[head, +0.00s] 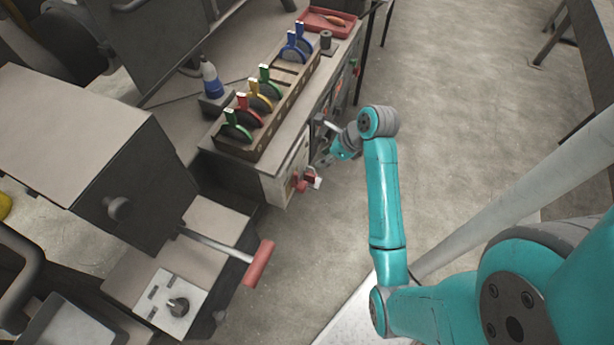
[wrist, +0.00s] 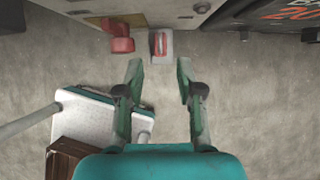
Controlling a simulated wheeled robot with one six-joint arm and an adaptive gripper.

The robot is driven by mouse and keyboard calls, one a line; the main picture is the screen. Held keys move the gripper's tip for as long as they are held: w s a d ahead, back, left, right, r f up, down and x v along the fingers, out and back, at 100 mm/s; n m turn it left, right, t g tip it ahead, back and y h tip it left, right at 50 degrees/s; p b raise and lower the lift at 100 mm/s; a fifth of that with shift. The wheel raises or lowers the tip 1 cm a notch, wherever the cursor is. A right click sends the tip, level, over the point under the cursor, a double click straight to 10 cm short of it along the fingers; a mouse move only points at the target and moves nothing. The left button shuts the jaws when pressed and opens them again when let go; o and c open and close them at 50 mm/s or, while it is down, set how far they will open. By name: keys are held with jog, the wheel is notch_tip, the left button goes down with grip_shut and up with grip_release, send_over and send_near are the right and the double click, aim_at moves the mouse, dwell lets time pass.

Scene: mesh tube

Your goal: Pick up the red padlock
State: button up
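In the wrist view, a small red piece with a pale plate around it (wrist: 160,44), which I take to be the red padlock, is at the cabinet front. In the head view it appears as a small red and white piece (head: 314,178) low on the cabinet's near end. Its shackle cannot be made out. My gripper (wrist: 159,66) is open and empty, with its two fingers apart. In the wrist picture the red piece lies just beyond the fingertips, roughly in line with the gap. In the head view the gripper is small and partly hidden by the wrist.
A red handle or knob (wrist: 121,38) sits just left of the padlock. A red-gripped lever (head: 259,263) sticks out at left. Floor to the right is clear.

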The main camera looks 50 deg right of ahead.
aim_at(311, 167)
jog(key=shift+x, duration=4.75)
grip_shut()
